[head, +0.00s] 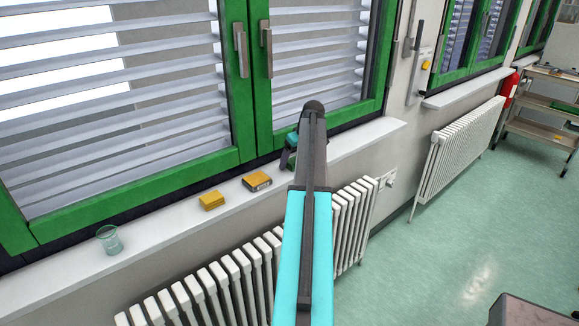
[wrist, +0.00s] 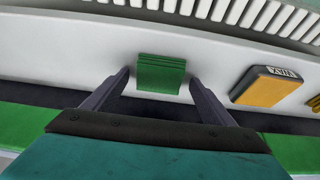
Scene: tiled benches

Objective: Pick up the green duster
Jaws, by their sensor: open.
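The green duster (wrist: 161,73) is a small ridged block on the white window sill (wrist: 60,60) in the wrist view. My gripper (wrist: 160,79) is open, with one dark finger on each side of the duster and a gap to it on both sides. In the head view my gripper (head: 285,160) is over the sill in front of the green window frame, partly behind my arm. I cannot make out the duster in the head view; my arm and gripper cover that stretch of sill.
A glass beaker (head: 109,240) stands farther left. A white radiator (head: 215,290) is below the sill, and the green window (head: 240,85) is behind.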

